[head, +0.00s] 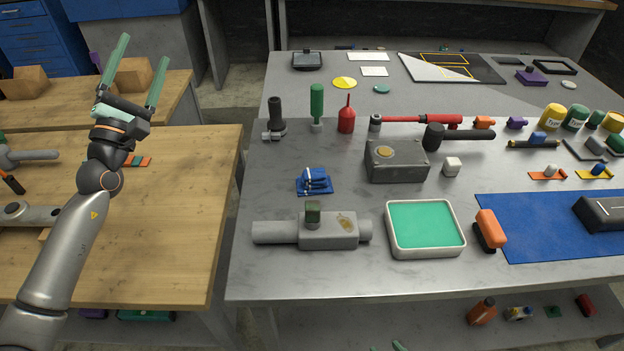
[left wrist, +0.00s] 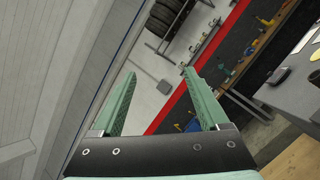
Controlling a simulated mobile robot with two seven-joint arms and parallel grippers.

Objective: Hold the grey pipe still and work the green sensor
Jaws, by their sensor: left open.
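The grey pipe (head: 280,232) lies left to right near the front left of the grey table, with a thick block-like middle part. My left gripper (head: 140,58) is raised over the wooden bench at the left, far from the pipe. Its green fingers are wide apart and empty; they also show in the left wrist view (left wrist: 158,76). Two small green tips at the bottom edge of the head view look like my right gripper (head: 388,347), with the rest cut off.
A tray with a green inside (head: 460,245) sits just right of the pipe, and a blue clip-like part (head: 315,182) lies behind it. A grey metal box (head: 398,165) and several tools stand farther back. A gap separates the wooden bench (head: 185,215) from the grey table (head: 275,275).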

